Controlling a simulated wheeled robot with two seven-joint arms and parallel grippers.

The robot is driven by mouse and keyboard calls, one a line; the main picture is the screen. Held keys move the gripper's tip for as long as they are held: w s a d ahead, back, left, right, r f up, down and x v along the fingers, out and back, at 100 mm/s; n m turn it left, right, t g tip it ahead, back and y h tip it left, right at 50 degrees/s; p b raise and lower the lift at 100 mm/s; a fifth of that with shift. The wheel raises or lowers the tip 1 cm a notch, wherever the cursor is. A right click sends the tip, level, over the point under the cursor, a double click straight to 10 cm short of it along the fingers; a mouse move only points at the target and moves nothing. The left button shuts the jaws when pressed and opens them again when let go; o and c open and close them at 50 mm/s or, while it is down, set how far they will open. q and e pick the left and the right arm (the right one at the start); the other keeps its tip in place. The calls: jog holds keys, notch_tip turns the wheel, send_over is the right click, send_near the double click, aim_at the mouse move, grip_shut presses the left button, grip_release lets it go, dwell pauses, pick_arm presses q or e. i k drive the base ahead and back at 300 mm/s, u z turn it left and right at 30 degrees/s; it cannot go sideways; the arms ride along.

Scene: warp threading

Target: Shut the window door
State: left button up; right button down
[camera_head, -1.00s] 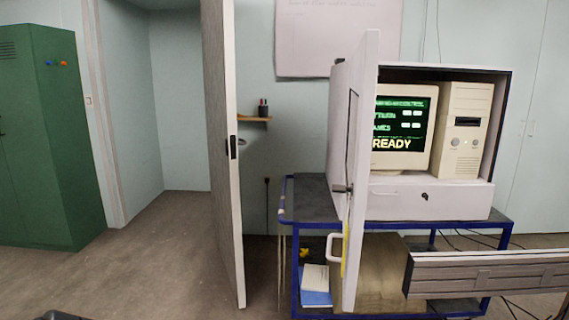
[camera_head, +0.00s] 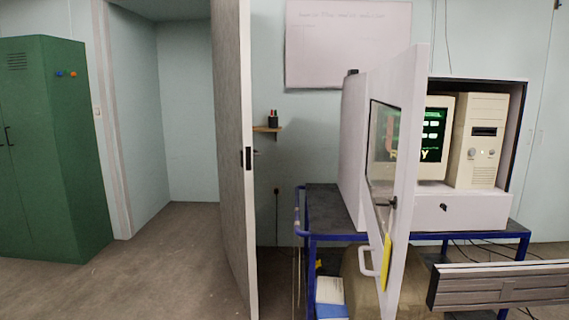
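The window door (camera_head: 404,150) is a pale panel with a dark-framed glass pane (camera_head: 383,145), a small dark latch and a white handle (camera_head: 368,263) with a yellow strip beside it. It stands open at the left of the white computer cabinet (camera_head: 465,213), angled toward me, and hides the left part of the monitor (camera_head: 433,135). No contact on the door is visible. Neither of my grippers shows in the view.
The cabinet stands on a blue-framed cart (camera_head: 325,205). A grey ribbed bar (camera_head: 500,287) crosses in front at lower right. A tall room door (camera_head: 236,150) stands open left of the cart. A green locker (camera_head: 55,150) is at far left. Floor between is clear.

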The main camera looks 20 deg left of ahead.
aim_at(400, 83)
jog(key=u, duration=0.2)
jog(key=i, duration=1)
